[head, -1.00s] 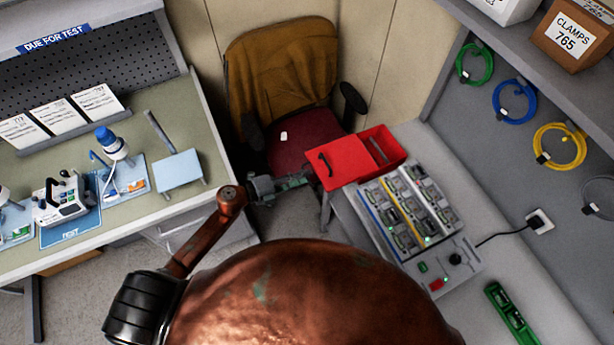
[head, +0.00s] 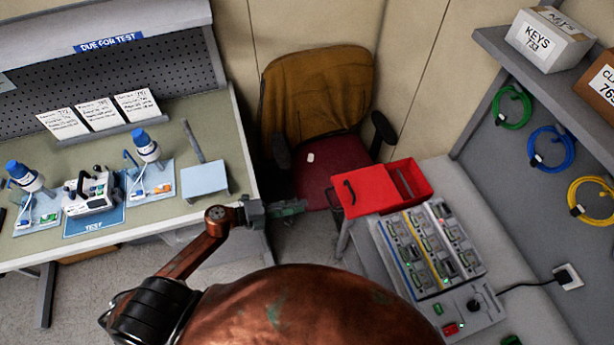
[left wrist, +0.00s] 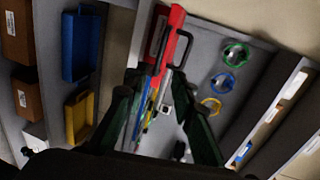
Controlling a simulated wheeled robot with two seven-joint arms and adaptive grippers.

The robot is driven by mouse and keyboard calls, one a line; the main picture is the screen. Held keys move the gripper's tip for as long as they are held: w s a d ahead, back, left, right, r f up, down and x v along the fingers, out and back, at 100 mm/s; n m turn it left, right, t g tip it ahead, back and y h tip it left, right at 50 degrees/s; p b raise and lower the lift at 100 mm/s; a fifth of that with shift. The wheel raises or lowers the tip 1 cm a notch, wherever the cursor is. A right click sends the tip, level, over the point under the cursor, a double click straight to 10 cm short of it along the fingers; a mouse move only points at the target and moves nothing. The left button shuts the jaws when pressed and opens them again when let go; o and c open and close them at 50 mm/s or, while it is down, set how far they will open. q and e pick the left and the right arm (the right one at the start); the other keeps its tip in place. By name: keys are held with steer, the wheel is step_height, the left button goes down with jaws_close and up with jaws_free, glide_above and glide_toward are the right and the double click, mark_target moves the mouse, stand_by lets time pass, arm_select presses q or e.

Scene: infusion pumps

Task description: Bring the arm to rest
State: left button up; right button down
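My left gripper (head: 300,207) hangs over the floor in front of the maroon chair seat (head: 322,176), just left of the red case (head: 374,194) in the head view. In the left wrist view its two dark green fingers (left wrist: 160,108) stand wide apart with nothing gripped between them. The red case (left wrist: 165,42) and the pump rack beyond show between the fingers, farther off. My right gripper is not in view.
At the left is a bench (head: 105,205) with pumps, bottles, cards and a blue TEST mat (head: 93,221). At the right, a grey counter (head: 500,245) carries the pump rack (head: 428,250). Coloured cable coils (head: 551,149) hang on the wall. A chair (head: 318,90) stands between.

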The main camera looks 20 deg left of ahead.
arm_select(q)
steer(key=w+a+f+n+t+y+b, duration=0.1)
steer(key=a+f+n+t+y, duration=0.15)
steer(key=a+f+n, duration=0.5)
steer(key=w+a+f+n+t+y+b, duration=0.1)
steer(key=w+a+f+n+y+b, duration=0.2)
steer(key=f, duration=0.8)
steer(key=s+a+f+n+g+y, duration=0.1)
steer(key=s+a+f+n+y, duration=0.2)
steer(key=f, duration=0.4)
steer(key=s+a+f+n+g+y, duration=0.1)
steer(key=s+a+f+n, duration=0.2)
steer(key=f, duration=0.4)
steer(key=s+a+f+n+g+y, duration=0.1)
steer(key=s+a+f+n+y, duration=0.1)
steer(key=s+f, duration=0.4)
steer(key=s+f+n+g+y+b, duration=0.1)
steer(key=s+f+n+g+b, duration=0.3)
steer(key=s+f, duration=1.25)
steer(key=s+d+f+n+g, duration=0.2)
steer(key=s+d+f, duration=0.1)
steer(key=s, duration=0.6)
steer(key=s+d+f+n+g, duration=0.2)
steer(key=s+f, duration=0.3)
steer(key=s, duration=0.3)
steer(key=shift+s+d+f+g, duration=0.2)
steer(key=shift+s+d+g, duration=0.15)
steer(key=shift+d+g, duration=0.25)
